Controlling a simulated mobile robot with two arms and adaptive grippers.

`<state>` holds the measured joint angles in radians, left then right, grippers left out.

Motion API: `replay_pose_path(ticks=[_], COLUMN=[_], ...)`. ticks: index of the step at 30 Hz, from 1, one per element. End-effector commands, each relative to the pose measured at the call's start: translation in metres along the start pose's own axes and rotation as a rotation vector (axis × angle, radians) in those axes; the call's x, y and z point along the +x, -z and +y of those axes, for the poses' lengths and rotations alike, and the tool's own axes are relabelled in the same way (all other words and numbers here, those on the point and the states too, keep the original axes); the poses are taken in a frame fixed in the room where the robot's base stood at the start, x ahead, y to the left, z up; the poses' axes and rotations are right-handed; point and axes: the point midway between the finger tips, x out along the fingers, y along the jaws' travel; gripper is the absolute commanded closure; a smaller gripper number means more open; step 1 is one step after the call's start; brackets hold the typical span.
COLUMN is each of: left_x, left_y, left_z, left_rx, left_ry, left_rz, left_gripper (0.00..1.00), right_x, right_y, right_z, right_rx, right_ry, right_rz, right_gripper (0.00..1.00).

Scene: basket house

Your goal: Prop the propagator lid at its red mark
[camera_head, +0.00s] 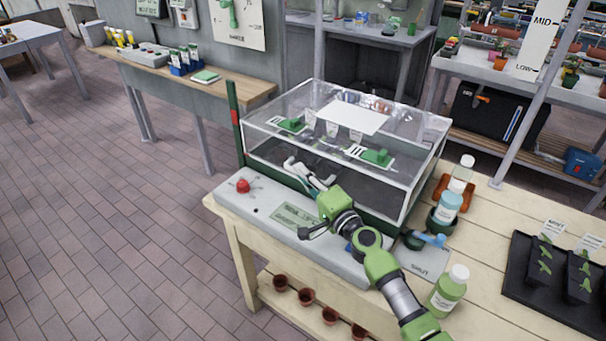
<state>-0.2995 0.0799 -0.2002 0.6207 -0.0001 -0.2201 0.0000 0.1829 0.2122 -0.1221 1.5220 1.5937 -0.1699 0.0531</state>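The propagator's clear box-shaped lid (421,150) sits over a dark green base (263,172) on the bench and looks lowered. A green upright post (232,95) stands at its left corner, with a red mark (235,117) partway up. My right arm reaches in from the bottom right. My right gripper (299,171), with pale, bent fingers, is at the lid's front wall, left of middle. I cannot tell if it touches the lid or how wide it is open. My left gripper is not in view.
A grey control panel with a red knob (243,186) lies in front of the base. Bottles, including a green one (447,291), stand to the right. A black tray (529,297) holds seedlings at far right. The tiled floor left of the bench is clear.

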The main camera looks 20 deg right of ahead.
Motion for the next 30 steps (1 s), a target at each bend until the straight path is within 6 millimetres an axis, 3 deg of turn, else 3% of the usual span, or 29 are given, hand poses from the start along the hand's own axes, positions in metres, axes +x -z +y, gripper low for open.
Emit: replay_pose_path(ticks=[8,20,30], left_x=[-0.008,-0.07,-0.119], left_y=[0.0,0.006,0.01], left_z=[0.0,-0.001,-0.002], left_rx=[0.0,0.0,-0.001], left_ry=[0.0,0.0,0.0], left_rz=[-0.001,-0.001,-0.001], left_gripper=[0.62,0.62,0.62], right_x=[0.001,0.008,0.022], right_y=[0.002,0.021,0.053], right_z=[-0.006,-0.053,-0.11], right_rx=[0.007,0.089,0.103], right_ry=[-0.003,-0.037,-0.042], right_rz=[0.001,0.001,0.003], right_gripper=[1.0,1.0,1.0])
